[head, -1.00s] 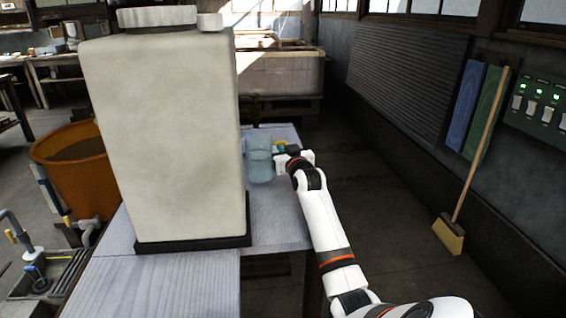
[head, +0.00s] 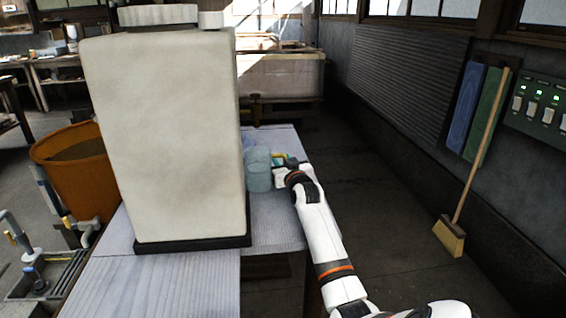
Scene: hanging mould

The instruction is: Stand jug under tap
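A pale blue, see-through jug (head: 258,172) stands upright at the right of the large off-white tank (head: 160,130), over the far part of the table. I cannot tell whether its base touches the table. A second pale blue shape (head: 248,144) shows just behind it, partly hidden by the tank. My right gripper (head: 277,171) is at the jug's right side, close against it. Its fingers are too small and covered to tell whether they are shut on the jug. No tap shows on the tank faces in view. My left gripper is not in view.
The tank stands on a dark base (head: 192,244) on the grey plank table (head: 165,285). A small green and yellow patch (head: 278,157) shows beside my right gripper. An orange tub (head: 80,185) is left of the table. A broom (head: 450,237) leans at the right wall.

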